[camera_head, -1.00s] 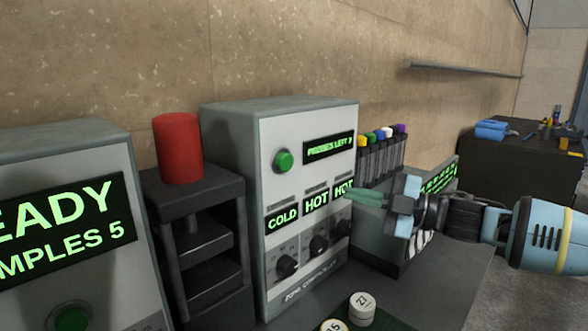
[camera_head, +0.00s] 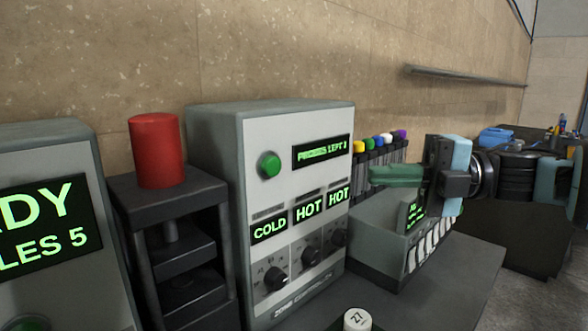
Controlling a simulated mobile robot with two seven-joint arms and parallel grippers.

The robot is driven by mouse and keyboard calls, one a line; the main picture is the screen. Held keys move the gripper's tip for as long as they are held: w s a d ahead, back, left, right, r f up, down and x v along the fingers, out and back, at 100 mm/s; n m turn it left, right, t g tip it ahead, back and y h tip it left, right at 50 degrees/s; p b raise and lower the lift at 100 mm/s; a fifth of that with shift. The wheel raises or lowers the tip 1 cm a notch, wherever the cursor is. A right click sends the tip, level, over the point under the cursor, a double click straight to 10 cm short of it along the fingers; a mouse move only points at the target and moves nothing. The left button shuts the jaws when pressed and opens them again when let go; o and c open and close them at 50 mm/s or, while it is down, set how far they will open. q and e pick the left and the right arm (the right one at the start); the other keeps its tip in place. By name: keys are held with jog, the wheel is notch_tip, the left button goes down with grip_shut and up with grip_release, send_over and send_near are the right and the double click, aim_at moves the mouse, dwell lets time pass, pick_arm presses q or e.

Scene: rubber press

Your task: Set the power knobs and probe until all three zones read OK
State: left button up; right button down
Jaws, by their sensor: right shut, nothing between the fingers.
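The zone control box (camera_head: 220,150) stands in the middle, with a green button (camera_head: 269,164) and a display (camera_head: 322,152) above that seems to read "PROBES LEFT" and an unclear digit. Its three zone screens read COLD (camera_head: 269,230), HOT (camera_head: 308,208) and HOT (camera_head: 339,194). Under them sit three black knobs: left (camera_head: 276,279), middle (camera_head: 311,256) and right (camera_head: 339,238). My right gripper (camera_head: 372,177) is shut and empty, its green fingers pointing left, to the right of the box's front face and apart from the knobs. My left gripper is out of view.
A black press stand with a red cylinder (camera_head: 157,150) is left of the box. Another unit with a sample display (camera_head: 46,225) is at far left. Colour-capped tubes (camera_head: 375,150) and a grey slotted unit (camera_head: 385,235) stand right. A white numbered puck (camera_head: 357,319) lies in front.

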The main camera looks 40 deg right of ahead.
jog(key=p, duration=0.2)
send_near(269, 169)
jog(key=a, duration=0.4)
jog(key=shift+w+a+f+b, duration=0.1)
jog(key=shift+w+b, duration=0.05)
jog(key=shift+w, duration=0.7)
jog(key=shift+w+a+b, duration=0.1)
jog(key=shift+w+b, duration=0.05)
jog(key=shift+w, duration=0.65)
jog(key=shift+w, duration=0.15)
